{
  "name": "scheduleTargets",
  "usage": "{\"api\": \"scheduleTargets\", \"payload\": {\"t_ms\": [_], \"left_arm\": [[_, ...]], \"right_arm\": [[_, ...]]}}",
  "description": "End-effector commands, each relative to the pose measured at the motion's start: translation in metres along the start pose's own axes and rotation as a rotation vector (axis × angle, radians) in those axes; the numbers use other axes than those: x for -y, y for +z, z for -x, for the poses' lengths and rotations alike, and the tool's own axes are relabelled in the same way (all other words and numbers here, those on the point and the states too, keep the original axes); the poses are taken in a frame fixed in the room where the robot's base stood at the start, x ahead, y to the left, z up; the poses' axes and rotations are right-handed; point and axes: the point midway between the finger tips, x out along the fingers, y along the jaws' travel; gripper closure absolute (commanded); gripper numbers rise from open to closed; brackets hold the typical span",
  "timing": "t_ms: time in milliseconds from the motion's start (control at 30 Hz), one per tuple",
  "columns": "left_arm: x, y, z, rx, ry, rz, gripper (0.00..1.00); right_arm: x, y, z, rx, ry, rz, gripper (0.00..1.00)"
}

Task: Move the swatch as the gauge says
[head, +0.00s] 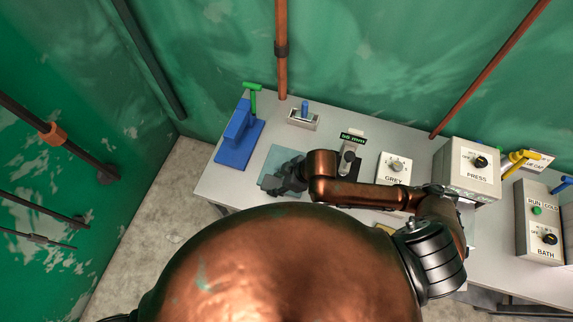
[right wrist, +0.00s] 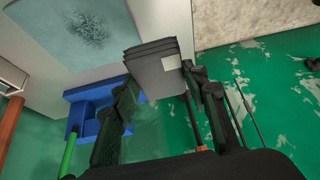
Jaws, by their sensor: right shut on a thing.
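A dark grey folded swatch (right wrist: 157,68) with a small pale label is held between the fingers of my right gripper (right wrist: 158,82) in the right wrist view. In the head view my right gripper (head: 284,180) is over the near left part of a teal mat (head: 285,155), and I cannot clearly tell the swatch from the dark fingers. The mat, with a dark speckled patch, also shows in the right wrist view (right wrist: 50,35). A gauge (head: 352,138) with a green display, seeming to read 56 mm, stands right of the mat. My left gripper is out of view.
A blue stand (head: 237,140) with a green handle (head: 253,92) is left of the mat. A small box with a blue lever (head: 304,112) stands behind. A GREY dial box (head: 393,168), PRESS box (head: 468,168) and BATH box (head: 540,220) are rightward. The bench's left edge is bare.

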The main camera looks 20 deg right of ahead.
Motion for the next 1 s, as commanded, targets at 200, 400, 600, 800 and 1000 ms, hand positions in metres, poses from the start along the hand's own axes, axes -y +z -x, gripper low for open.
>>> {"api": "scheduleTargets", "payload": {"t_ms": [200,400,600,800,1000], "left_arm": [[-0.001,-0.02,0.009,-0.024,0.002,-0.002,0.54],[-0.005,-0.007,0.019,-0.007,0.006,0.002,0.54],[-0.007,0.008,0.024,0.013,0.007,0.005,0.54],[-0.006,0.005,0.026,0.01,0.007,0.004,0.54],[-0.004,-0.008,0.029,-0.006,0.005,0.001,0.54]], "right_arm": [[-0.047,0.009,-0.017,0.005,0.006,-0.004,0.85],[-0.092,0.019,-0.037,0.005,0.003,-0.005,0.85],[-0.119,0.035,-0.069,0.003,0.003,-0.003,0.85],[-0.13,0.041,-0.082,0.001,0.002,-0.002,0.85],[-0.135,0.054,-0.102,0.003,0.001,-0.004,0.85]]}}
